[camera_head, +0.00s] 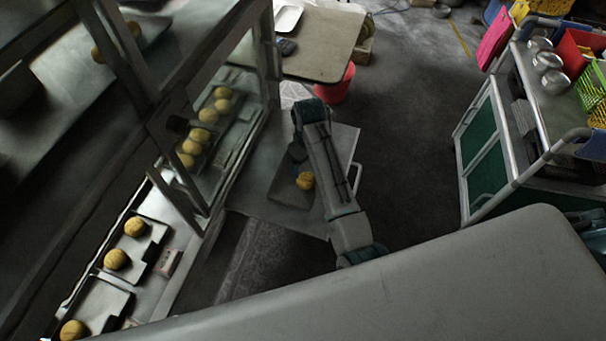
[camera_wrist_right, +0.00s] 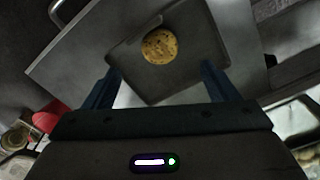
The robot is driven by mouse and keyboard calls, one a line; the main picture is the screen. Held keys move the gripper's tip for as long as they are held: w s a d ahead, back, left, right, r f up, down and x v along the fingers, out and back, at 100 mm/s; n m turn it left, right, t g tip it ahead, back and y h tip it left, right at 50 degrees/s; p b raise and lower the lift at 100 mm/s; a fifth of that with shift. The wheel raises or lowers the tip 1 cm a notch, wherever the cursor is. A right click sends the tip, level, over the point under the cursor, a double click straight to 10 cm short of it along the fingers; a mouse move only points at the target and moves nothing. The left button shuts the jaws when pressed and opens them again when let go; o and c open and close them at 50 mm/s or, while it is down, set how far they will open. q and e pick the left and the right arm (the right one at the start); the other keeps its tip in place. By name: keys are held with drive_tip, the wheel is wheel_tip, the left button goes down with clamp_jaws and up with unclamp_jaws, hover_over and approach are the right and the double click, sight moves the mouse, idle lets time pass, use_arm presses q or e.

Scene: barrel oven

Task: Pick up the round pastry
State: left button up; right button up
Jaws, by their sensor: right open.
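A round, golden-brown pastry (camera_head: 305,180) lies on a dark tray (camera_head: 285,189) on a low metal surface in the head view. In the right wrist view the pastry (camera_wrist_right: 159,46) has dark specks and sits on the tray (camera_wrist_right: 186,88), just beyond the fingers. My right gripper (camera_head: 297,152) points down over the far part of the tray, partly hidden by its own arm. In the right wrist view its two dark blue fingers (camera_wrist_right: 158,70) stand wide apart with nothing between them. My left gripper is out of view.
A glass display case (camera_head: 170,130) with several round pastries stands on the left. Behind are a table (camera_head: 325,45) and a red bucket (camera_head: 336,88). A trolley (camera_head: 490,150) with metal bowls and baskets stands right. The floor between is clear.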

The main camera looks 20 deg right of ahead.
hover_over(306, 178)
drive_tip(key=f, duration=0.4)
drive_tip(key=shift+s+f, duration=0.15)
drive_tip(key=shift+s, duration=0.05)
drive_tip(key=shift+w+f+p, duration=0.2)
drive_tip(key=shift+f+p, duration=0.3)
drive_tip(key=shift+f, duration=2.4)
drive_tip(key=c, duration=1.1)
